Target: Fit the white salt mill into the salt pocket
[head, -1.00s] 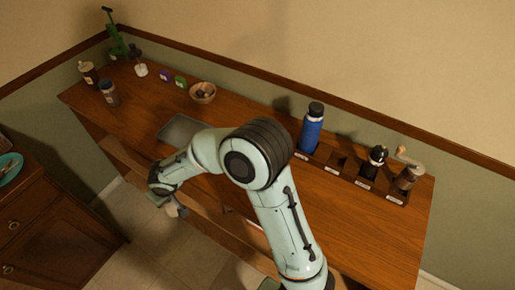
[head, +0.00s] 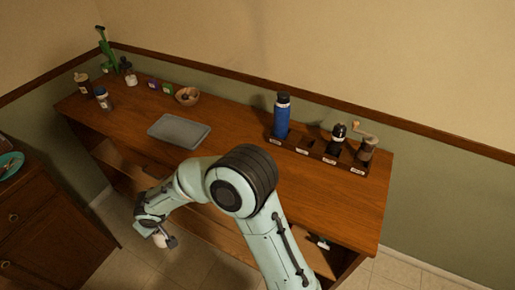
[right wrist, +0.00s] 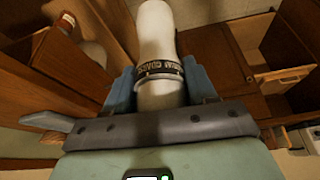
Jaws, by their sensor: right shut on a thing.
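My right gripper (right wrist: 160,95) is shut on the white salt mill (right wrist: 155,40); a dark lettered band and a pale ring circle the mill between the fingers. In the head view my right gripper (head: 153,226) hangs low in front of the counter, with part of the mill (head: 160,240) showing below it. The dark rack (head: 319,156) stands at the counter's right. It holds a blue bottle (head: 283,120), a black mill (head: 336,141) and a hand-crank grinder (head: 367,149). The pocket (head: 304,148) between bottle and black mill is empty. The labels are too small to read. My left gripper is not in view.
A grey tray (head: 180,131) lies empty on the counter, left of the rack. A wooden bowl (head: 187,97), small boxes and several bottles stand at the back left. Bare wood (head: 240,138) lies between tray and rack. A cabinet (head: 40,225) stands at the left.

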